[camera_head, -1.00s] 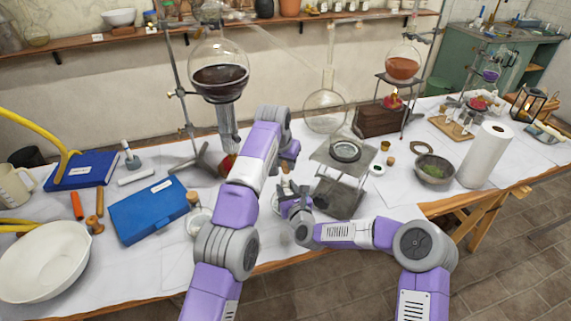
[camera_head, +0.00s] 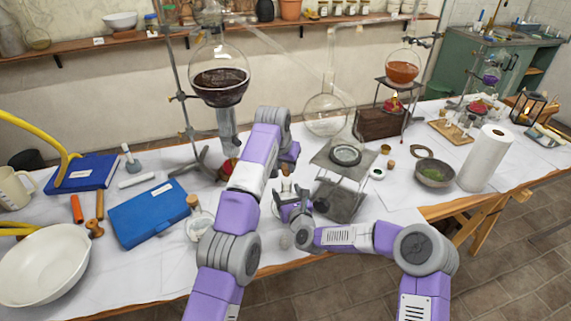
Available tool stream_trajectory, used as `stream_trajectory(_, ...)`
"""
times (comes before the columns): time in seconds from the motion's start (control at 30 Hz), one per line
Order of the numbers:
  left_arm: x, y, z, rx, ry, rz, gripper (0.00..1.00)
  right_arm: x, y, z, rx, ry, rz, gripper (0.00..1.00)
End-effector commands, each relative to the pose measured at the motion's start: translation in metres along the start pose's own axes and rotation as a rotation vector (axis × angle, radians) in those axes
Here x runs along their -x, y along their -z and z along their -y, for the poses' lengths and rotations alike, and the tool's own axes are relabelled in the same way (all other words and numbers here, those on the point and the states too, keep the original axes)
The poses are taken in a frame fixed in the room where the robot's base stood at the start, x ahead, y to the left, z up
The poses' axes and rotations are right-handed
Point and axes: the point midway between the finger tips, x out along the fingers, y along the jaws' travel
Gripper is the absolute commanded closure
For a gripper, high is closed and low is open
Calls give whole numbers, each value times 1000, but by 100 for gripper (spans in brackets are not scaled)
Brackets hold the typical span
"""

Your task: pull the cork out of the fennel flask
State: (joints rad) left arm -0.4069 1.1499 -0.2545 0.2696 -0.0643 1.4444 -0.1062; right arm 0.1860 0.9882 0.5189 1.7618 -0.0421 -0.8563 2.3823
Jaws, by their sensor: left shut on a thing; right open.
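A clear glass flask (camera_head: 275,207) stands near the table's front edge, partly hidden by my grippers; I take it to be the fennel flask, but no label is readable. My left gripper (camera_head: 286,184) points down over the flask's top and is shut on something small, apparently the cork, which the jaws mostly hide. My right gripper (camera_head: 287,212) is open, low beside the flask at its right. I cannot tell whether its fingers touch the glass. Another small corked flask (camera_head: 199,224) stands to the left, next to my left arm.
A metal stand (camera_head: 341,190) with a dish on top is close to the right of my grippers. A blue case (camera_head: 152,212) lies to the left. A large dark-filled flask (camera_head: 220,82) hangs behind my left arm. A small bowl (camera_head: 434,172) and paper roll (camera_head: 486,158) stand further right.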

Motion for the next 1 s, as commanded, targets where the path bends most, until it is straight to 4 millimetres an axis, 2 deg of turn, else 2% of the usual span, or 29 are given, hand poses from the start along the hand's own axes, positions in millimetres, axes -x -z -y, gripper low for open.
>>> stream_trajectory(0.13, 1, 0, 0, 0, 0, 0, 100, 3, 1, 0, 0, 0, -3, 30)
stream_trajectory(0.27, 3, 1, 0, 0, 0, 0, 100, 16, 0, 0, -1, 0, -3, 30)
stream_trajectory(0.7, 12, 5, 0, 0, 0, 0, 100, 94, -1, 0, 0, 0, -1, 30)
stream_trajectory(0.8, 13, 6, 0, 0, 0, 0, 100, 107, 0, 0, 0, 0, -1, 30)
stream_trajectory(1.0, 15, 6, 0, 0, 0, 0, 100, 119, -2, 0, 0, 1, 1, 30)
